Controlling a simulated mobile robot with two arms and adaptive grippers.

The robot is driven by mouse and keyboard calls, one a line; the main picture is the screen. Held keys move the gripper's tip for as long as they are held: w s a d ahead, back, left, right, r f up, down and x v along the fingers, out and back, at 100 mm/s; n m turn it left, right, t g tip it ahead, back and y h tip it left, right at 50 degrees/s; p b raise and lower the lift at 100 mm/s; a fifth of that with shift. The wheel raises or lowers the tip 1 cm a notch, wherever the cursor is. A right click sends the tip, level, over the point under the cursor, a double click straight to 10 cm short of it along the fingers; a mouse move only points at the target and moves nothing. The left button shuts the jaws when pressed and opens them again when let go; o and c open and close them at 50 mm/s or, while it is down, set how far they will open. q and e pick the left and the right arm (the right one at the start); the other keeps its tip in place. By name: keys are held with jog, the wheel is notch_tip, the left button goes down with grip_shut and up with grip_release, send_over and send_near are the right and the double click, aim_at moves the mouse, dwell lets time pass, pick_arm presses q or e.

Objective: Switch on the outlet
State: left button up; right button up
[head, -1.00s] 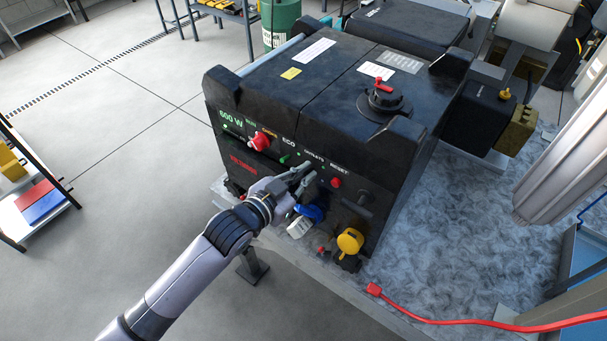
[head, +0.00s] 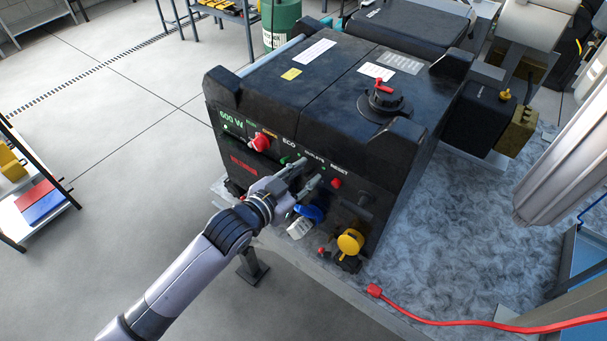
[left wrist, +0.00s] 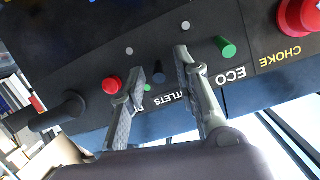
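The black generator (head: 340,90) stands on a grey surface, its front panel of controls facing my left arm. My left gripper (head: 311,174) is at this panel. In the left wrist view my left gripper (left wrist: 160,72) is open, with one finger on each side of a small dark switch (left wrist: 159,75). A partly covered label ending in "TLETS" and a small green light (left wrist: 147,88) lie beside the switch. I cannot tell whether a finger touches the switch. In the head view the fingers hide most of that area. My right gripper is not in view.
A red button (left wrist: 111,85) and green ECO switch (left wrist: 226,47) flank the fingers. The red choke knob (head: 260,142) sits farther left on the panel. A blue socket cover (head: 311,212) and yellow cap (head: 350,241) are below. A red cable (head: 460,322) lies right.

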pick_arm(q)
jog(key=shift+s, duration=0.1)
jog(key=v, duration=1.2)
jog(key=w+a+f+n+y+b, duration=0.1)
jog(key=a+f+y+b, duration=0.15)
jog(key=f, duration=0.55)
jog(key=w+a+f+n+g+y+b, duration=0.1)
jog(key=a+f, duration=0.2)
jog(key=f, duration=0.6)
jog(key=w+a+f+n+y+b, duration=0.1)
jog(key=a+f+b, duration=0.15)
jog(key=f, duration=0.55)
jog(key=s+a+f+n+g+y+b, duration=0.1)
jog(key=s+a+f, duration=0.2)
jog(key=f, duration=0.6)
jog(key=s+a+f+n+g+y+b, duration=0.1)
jog(key=s+a+f+g+y, duration=0.15)
jog(key=f, duration=0.65)
jog(key=s+a+f+n+g+b, duration=0.1)
jog(key=s+a+f+g+b, duration=0.25)
jog(key=s+f, duration=1.45)
jog(key=s+f+g+b, duration=0.1)
jog(key=s+f, duration=0.4)
jog(key=s, duration=0.2)
jog(key=s+f+n+g+y+b, duration=0.1)
jog(key=s+f+g+b, duration=0.1)
jog(key=s+f, duration=0.3)
jog(key=s, duration=0.3)
jog(key=shift+s+d, duration=0.2)
jog(key=shift+d, duration=0.15)
